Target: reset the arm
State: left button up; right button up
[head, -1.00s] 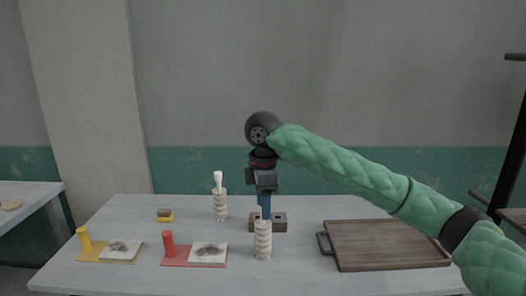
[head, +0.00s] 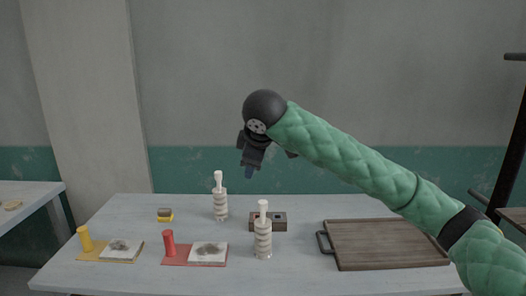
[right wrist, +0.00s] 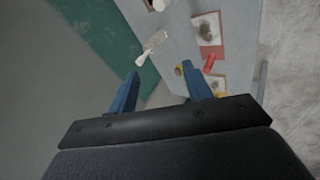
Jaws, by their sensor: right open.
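My right gripper (head: 249,172) is raised above the table behind the striped bottles, with its arm coming in from the right. In the right wrist view its two blue fingers (right wrist: 163,92) stand apart with nothing between them. Below it a striped bottle with a white top (head: 263,238) stands upright on the table, clear of the fingers. My left gripper is not in view.
On the table (head: 290,280) are a second striped bottle (head: 220,204), a brown block with holes (head: 279,221), a wooden tray (head: 388,245), a red board (head: 176,257), a yellow board (head: 90,252) and a yellow-and-dark block (head: 165,215).

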notch_tip(320, 180, up, 4)
jog(key=s+m+t+y, duration=0.2)
jog(key=s+m+t, duration=0.1)
jog(key=t, duration=0.1)
jog(key=s+d+f+m+g+h, duration=0.1)
jog(key=s+d+f+m, duration=0.3)
jog(key=f, duration=0.7)
jog(key=s+d+f+m+p, duration=0.15)
jog(key=s+d+f, duration=0.35)
jog(key=f, duration=0.6)
jog(key=s+d+f+m+g+h, duration=0.1)
jog(key=s+d+f+m, duration=0.4)
jog(key=f, duration=0.6)
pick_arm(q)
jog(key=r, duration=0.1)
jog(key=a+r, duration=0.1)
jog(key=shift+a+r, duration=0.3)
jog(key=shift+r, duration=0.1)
pick_arm(e)
jog(key=s+d+f+g, duration=0.2)
jog(key=s+f+g, duration=0.5)
jog(key=s+f, duration=1.7)
jog(key=s, duration=0.3)
jog(key=shift+s+d+f, duration=0.2)
jog(key=shift+d, duration=0.05)
